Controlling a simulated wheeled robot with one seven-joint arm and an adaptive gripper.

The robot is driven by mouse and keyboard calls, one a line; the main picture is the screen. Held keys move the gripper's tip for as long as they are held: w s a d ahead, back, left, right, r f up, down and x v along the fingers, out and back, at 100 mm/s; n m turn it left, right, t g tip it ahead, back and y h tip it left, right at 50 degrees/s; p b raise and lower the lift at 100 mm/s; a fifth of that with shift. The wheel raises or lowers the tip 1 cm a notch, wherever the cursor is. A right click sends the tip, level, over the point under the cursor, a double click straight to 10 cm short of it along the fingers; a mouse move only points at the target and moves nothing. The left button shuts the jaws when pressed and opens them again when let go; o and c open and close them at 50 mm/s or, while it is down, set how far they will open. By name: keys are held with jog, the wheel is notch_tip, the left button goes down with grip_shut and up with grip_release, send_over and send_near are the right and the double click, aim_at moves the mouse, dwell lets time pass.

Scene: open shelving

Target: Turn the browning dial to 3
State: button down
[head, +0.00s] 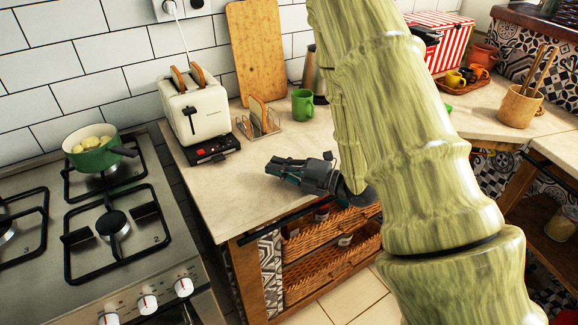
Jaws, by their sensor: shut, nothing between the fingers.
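A cream toaster (193,110) stands on the counter at the left of centre, with two slices of bread (188,78) sticking out of its top. Its near end has a dark lever slot, and a black base with small red marks (209,148) lies at its foot. The browning dial is too small to make out, and its setting cannot be read. My gripper (272,168) is shut and empty over the counter, to the right of and nearer than the toaster, apart from it. Its fingertips point left.
A toast rack (258,120) and a green mug (302,104) stand right of the toaster. A stove (60,262) with a green pot (92,154) is at the left. My arm hides the middle right. Bare counter (225,190) lies before the toaster.

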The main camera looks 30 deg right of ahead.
jog(key=p, duration=0.2)
send_near(223, 139)
jog(key=a, duration=0.6)
jog(key=shift+w+d+p, duration=0.1)
jog(key=shift+w+p, duration=0.3)
jog(key=shift+w, duration=0.75)
jog(key=shift+w+d, duration=0.1)
jog(key=shift+w, duration=0.75)
jog(key=shift+f, duration=0.1)
